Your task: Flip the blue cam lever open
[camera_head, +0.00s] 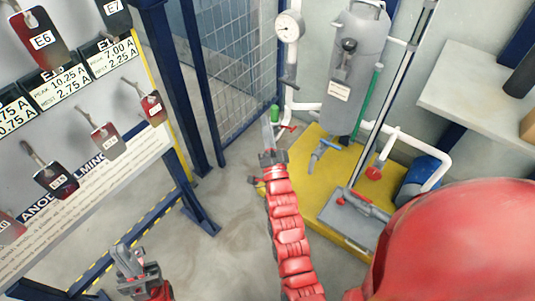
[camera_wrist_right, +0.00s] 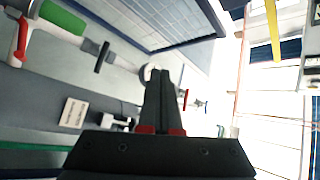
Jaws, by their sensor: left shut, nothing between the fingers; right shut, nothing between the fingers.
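A small blue lever (camera_head: 329,144) with a grey end sits low by the grey tank, above the yellow platform, in the head view. It looks like the cam lever; I cannot tell its exact position. I cannot make it out in the right wrist view. My right gripper (camera_head: 267,122) is up and left of it, apart from it, near a green handle (camera_head: 275,113). Its fingers are shut and empty, and they show in the right wrist view (camera_wrist_right: 160,78). My left gripper (camera_head: 129,254) is low at the left, shut and empty, far from the lever.
A tag board (camera_head: 100,160) stands at the left. A shelf (camera_head: 480,85) juts out at the right.

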